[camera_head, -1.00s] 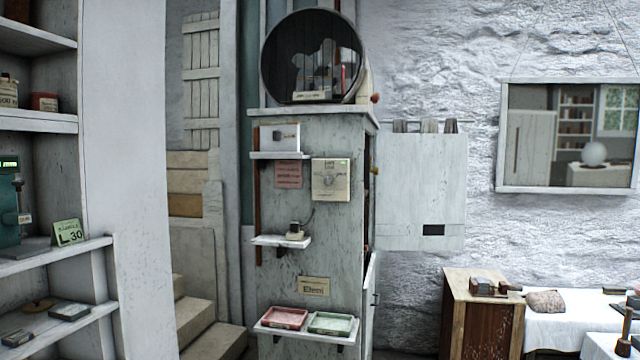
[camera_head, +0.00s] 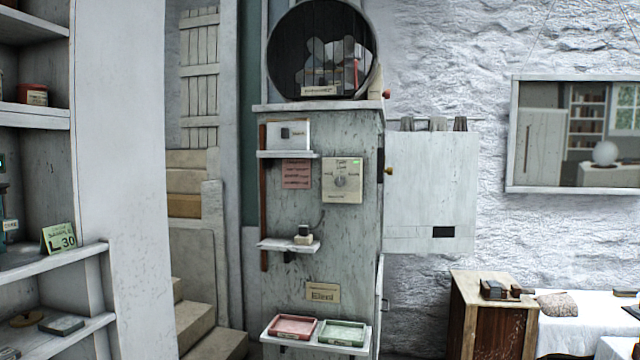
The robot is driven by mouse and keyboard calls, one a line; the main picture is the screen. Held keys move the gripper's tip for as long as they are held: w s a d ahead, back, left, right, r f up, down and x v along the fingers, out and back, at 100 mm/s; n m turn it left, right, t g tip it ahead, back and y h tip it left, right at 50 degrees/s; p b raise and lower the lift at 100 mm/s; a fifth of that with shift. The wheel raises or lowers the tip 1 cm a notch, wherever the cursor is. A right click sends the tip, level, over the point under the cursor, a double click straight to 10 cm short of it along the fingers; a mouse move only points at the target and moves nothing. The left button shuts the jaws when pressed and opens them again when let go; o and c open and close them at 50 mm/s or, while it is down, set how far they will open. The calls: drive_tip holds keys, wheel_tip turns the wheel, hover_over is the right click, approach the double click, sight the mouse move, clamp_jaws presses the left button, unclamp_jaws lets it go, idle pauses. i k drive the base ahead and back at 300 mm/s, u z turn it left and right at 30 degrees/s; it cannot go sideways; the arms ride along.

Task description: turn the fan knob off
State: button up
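The fan (camera_head: 320,50) is a round dark drum on top of a grey cabinet (camera_head: 345,235). The lettering and the knob's setting are too small to read. My gripper is not in view.
Small shelves (camera_head: 288,245) jut from the cabinet front, the lowest holding a red tray (camera_head: 293,327) and a green tray (camera_head: 341,333). A white shelf unit (camera_head: 40,263) stands at left. Steps (camera_head: 195,320) lie between. A wooden cabinet (camera_head: 490,315) stands at right.

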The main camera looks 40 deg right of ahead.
sight(340, 181)
drive_tip(key=z, duration=0.05)
drive_tip(key=i, duration=1.1)
drive_tip(key=z, duration=0.5)
